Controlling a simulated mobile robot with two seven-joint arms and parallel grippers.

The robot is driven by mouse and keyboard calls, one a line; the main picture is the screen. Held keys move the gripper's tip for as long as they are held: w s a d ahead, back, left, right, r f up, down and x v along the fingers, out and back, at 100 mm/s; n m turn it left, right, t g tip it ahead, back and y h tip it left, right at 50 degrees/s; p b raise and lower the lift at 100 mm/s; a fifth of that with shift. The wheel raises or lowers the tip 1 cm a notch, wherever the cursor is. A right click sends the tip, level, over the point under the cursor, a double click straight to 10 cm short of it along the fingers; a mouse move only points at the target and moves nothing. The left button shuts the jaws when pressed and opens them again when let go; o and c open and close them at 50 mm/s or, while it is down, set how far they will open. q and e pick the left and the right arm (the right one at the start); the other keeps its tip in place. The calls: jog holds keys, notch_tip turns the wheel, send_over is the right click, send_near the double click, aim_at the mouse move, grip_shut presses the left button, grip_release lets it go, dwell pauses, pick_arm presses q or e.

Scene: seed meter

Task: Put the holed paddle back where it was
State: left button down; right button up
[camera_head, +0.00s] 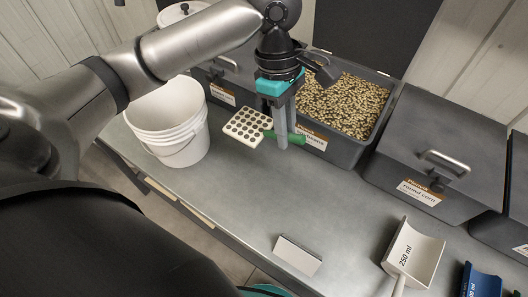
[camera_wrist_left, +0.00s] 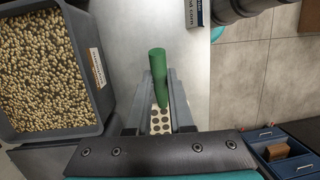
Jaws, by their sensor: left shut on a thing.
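The holed paddle (camera_head: 249,127) has a cream plate with rows of dark holes and a green handle (camera_head: 291,138). My left gripper (camera_head: 284,138) is shut on the paddle and holds it over the grey worktop, in front of the open seed bin. In the left wrist view the green handle (camera_wrist_left: 157,66) stands out beyond the fingers, and part of the holed plate (camera_wrist_left: 160,121) shows between them. Whether the paddle touches the worktop is hard to tell. My right gripper is not in view.
An open grey bin of seeds (camera_head: 381,83) stands behind the paddle, with a lidded round corn bin (camera_head: 437,148) to its right. A white bucket (camera_head: 172,121) stands left. The middle worktop is clear.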

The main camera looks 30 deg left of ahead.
pick_arm(q)
jog(key=a+b+x, duration=0.1)
jog(key=x, duration=0.5)
jog(key=w+a+b+x, duration=0.1)
jog(key=b+x, duration=0.1)
jog(key=x, duration=0.4)
jog(key=w+a+f+b+x, duration=0.1)
jog(key=a+b+x, duration=0.1)
jog(key=x, duration=0.4)
jog(key=shift+d+f, duration=0.15)
jog(key=shift+f, duration=0.15)
jog(key=shift+s+r, duration=0.1)
jog(key=c, duration=1.3)
grip_release()
jog(key=o, duration=0.5)
jog(key=p+v, duration=0.3)
jog(key=v, duration=0.9)
